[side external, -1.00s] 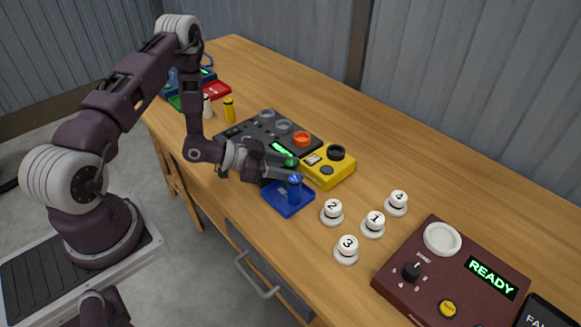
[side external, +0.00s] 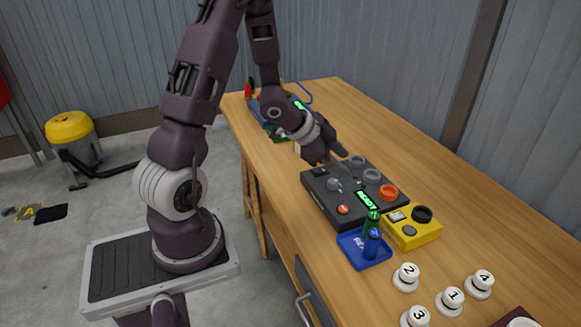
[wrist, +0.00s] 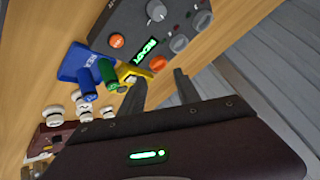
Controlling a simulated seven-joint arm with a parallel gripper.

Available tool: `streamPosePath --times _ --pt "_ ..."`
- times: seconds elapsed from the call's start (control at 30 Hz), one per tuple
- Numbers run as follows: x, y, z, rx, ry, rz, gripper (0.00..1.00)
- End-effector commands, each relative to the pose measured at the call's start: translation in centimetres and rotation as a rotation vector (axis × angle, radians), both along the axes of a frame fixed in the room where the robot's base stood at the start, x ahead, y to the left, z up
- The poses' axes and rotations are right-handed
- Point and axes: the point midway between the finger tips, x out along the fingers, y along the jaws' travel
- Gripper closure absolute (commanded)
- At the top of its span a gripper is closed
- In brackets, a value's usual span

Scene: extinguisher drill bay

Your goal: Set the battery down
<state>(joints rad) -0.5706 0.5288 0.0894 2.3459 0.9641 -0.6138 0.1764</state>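A green battery (side external: 372,220) stands upright just behind a blue battery (side external: 371,242). Both appear to stand on the blue tray (side external: 352,250), though the green one's foot is partly hidden in the side view. The wrist view also shows the green battery (wrist: 108,73) beside the blue battery (wrist: 87,86). My gripper (side external: 350,168) is over the black panel (side external: 322,198), away from both batteries. In the wrist view its two fingers (wrist: 160,92) are spread, with nothing between them.
A yellow device (side external: 413,231) sits right beside the tray. Several white numbered knobs (side external: 406,276) stand nearer the camera. The black panel carries an orange button (side external: 388,192), grey discs and a green READY display. Bare wooden table (side external: 440,195) lies to the right.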

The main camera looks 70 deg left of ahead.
Motion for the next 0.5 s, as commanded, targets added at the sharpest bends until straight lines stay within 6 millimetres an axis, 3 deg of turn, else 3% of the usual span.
streamPosePath --times 0.03,0.07,0.17,0.2,0.3,0.4,0.5 --pt "0.2 -0.2 3.7 0.069 -0.001 0.069 0.61" --pt "-0.3 -0.4 5.7 0.094 0.009 0.127 0.61" --pt "-3.9 -2.7 11.9 0.091 0.035 0.32 0.61" --pt "-6.2 -4.4 13.7 0.055 0.049 0.382 0.61" --pt "-12.5 -9.2 16.4 -0.081 0.109 0.477 0.61" --pt "-18.2 -13.3 17.1 -0.21 0.187 0.494 0.61" --pt "-21.8 -15.8 17.2 -0.286 0.247 0.481 0.61"
